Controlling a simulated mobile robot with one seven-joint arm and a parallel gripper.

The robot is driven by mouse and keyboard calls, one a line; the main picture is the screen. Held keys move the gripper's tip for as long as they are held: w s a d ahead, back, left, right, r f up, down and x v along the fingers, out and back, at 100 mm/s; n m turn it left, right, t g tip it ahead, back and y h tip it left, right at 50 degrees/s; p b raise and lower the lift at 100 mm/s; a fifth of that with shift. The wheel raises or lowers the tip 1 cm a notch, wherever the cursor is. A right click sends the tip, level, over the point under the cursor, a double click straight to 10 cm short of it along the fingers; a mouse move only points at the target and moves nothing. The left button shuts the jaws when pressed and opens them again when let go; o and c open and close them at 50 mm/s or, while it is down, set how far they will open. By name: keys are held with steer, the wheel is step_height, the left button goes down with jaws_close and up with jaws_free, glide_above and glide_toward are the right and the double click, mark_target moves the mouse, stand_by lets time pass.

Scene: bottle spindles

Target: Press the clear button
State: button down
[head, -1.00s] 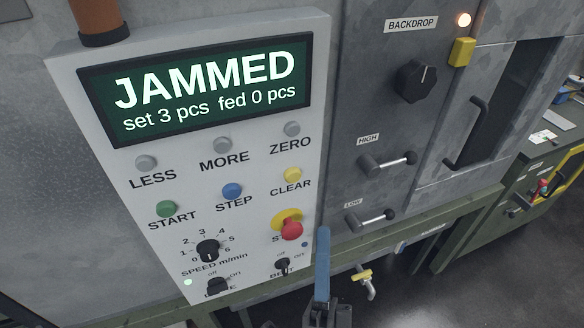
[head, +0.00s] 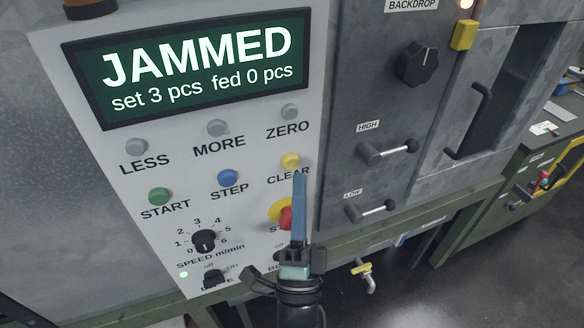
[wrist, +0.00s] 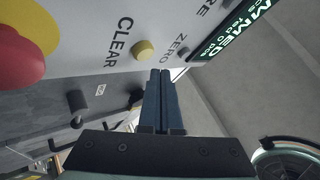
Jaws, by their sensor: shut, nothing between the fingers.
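The yellow clear button (head: 290,161) sits on the light grey control panel (head: 120,225), above the word CLEAR and below the grey ZERO button. It also shows in the wrist view (wrist: 143,50), just above and left of my fingertips. My gripper (head: 299,176) is shut and empty, its blue fingers pointing up. In the head view the fingertips overlap the CLEAR label just below the button. In the wrist view the tips (wrist: 160,72) show apart from the button in the picture; the exact gap is hard to judge.
The screen (head: 195,65) reads JAMMED, set 3 pcs, fed 0 pcs. A red stop button (head: 285,218) on a yellow base is partly behind my fingers. The blue STEP button (head: 228,178) is to the left. HIGH and LOW levers (head: 390,151) stick out at right.

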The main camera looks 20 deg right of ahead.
steer(key=shift+w, duration=0.4)
steer(key=shift+w+b, duration=0.15)
steer(key=shift+b, duration=0.15)
stand_by(1.5)
steer(key=shift+w, duration=0.3)
steer(key=shift+w+a+b, duration=0.1)
steer(key=shift+w+b, duration=0.4)
steer(key=shift+b, duration=0.15)
stand_by(0.5)
steer(key=shift+s, duration=0.95)
steer(key=shift+s+p, duration=0.5)
steer(key=shift+s, duration=2)
